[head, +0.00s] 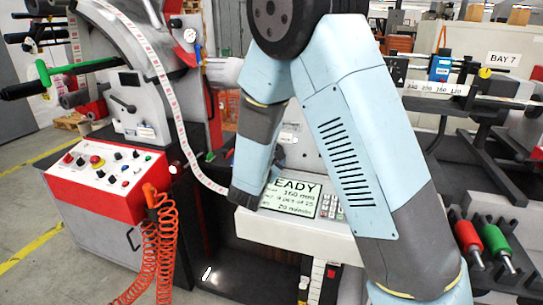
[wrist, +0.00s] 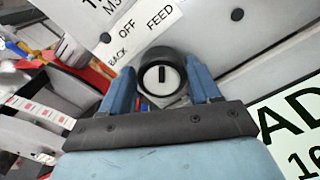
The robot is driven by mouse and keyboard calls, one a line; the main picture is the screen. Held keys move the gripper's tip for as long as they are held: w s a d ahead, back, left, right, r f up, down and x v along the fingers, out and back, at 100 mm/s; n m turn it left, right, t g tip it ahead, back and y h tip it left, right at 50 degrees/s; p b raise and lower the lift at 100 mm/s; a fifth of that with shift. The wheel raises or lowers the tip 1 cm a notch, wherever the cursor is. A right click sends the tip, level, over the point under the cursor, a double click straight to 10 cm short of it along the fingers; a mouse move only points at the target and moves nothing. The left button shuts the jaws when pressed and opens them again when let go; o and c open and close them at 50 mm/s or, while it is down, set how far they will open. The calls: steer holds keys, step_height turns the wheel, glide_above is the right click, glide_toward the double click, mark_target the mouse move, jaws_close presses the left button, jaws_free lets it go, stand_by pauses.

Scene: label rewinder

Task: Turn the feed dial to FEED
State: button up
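The feed dial (wrist: 161,76) is a round black knob with a pale face and a dark pointer bar, seen in the wrist view. The bar stands about upright in the picture, in line with the word FEED on the white label (wrist: 140,35). OFF and BACK lie further left on that label. My gripper (wrist: 160,68) has its two blue fingers apart, one on each side of the dial. Whether they touch the knob I cannot tell.
The READY screen (head: 292,198) and its keypad (head: 331,207) sit beside my arm, close to the dial. A red control box (head: 97,177) with several buttons and a coiled orange hose (head: 158,245) stand at left. A paper strip (head: 165,85) curves down near my arm.

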steer(key=o, duration=0.3)
steer(key=v, duration=1.3)
steer(key=shift+s, duration=0.35)
